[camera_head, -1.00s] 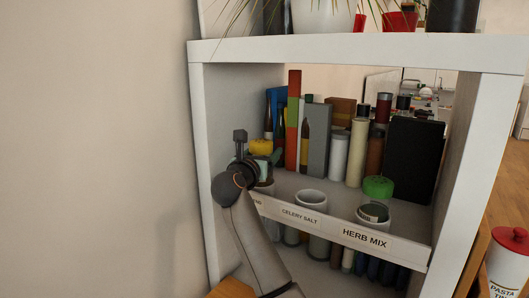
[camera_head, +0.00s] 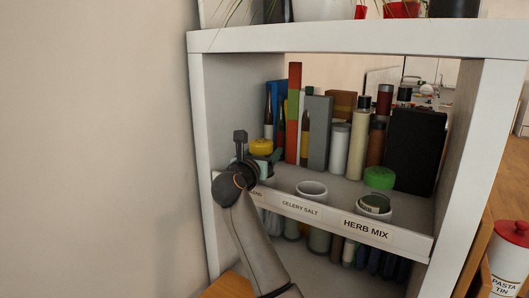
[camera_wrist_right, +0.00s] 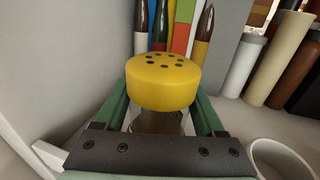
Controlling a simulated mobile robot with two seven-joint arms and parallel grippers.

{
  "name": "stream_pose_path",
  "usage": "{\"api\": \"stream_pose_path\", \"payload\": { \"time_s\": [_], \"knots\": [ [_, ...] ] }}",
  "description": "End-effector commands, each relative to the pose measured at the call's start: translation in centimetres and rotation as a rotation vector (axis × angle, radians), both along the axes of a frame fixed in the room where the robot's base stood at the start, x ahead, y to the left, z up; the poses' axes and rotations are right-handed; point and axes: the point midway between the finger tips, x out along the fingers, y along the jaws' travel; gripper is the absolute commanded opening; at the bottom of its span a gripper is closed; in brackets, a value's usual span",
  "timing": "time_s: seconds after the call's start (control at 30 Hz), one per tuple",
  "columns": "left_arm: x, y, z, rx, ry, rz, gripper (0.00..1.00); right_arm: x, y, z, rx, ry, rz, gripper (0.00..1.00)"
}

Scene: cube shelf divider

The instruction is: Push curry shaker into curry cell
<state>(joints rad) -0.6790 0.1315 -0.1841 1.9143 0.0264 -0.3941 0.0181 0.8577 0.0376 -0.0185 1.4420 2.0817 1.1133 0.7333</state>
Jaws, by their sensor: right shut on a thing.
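The yellow-capped shaker (camera_head: 262,146) stands at the left of the middle shelf; its dotted cap (camera_wrist_right: 163,80) fills the middle of the right wrist view. My right gripper (camera_head: 268,160) is shut on its body, with a green finger on each side below the cap (camera_wrist_right: 160,118). The shaker looks close to upright. Its base and the cell under it are hidden by my gripper and wrist. The label (camera_head: 254,192) at the left end of the strip is mostly covered by my wrist and cannot be read. My left gripper is not in view.
A green-capped shaker (camera_head: 379,178), bottles and a black box (camera_head: 414,152) stand behind. The left shelf wall (camera_head: 206,130) is close to my gripper.

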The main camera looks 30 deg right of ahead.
Motion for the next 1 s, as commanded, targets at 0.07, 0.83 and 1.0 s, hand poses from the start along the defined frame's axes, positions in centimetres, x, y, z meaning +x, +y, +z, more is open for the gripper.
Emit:
{"api": "stream_pose_path", "payload": {
  "time_s": [0.07, 0.83, 1.0],
  "knots": [
    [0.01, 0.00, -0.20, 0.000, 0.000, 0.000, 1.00, -0.01, 0.01, -0.22, 0.000, -0.001, 0.000, 0.08],
    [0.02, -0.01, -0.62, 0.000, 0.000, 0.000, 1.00, 0.01, 0.00, -0.94, 0.001, 0.001, 0.000, 1.00],
    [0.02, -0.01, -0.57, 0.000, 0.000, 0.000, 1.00, -0.36, 0.66, -0.99, 0.002, 0.000, 0.003, 1.00]
  ]
}}
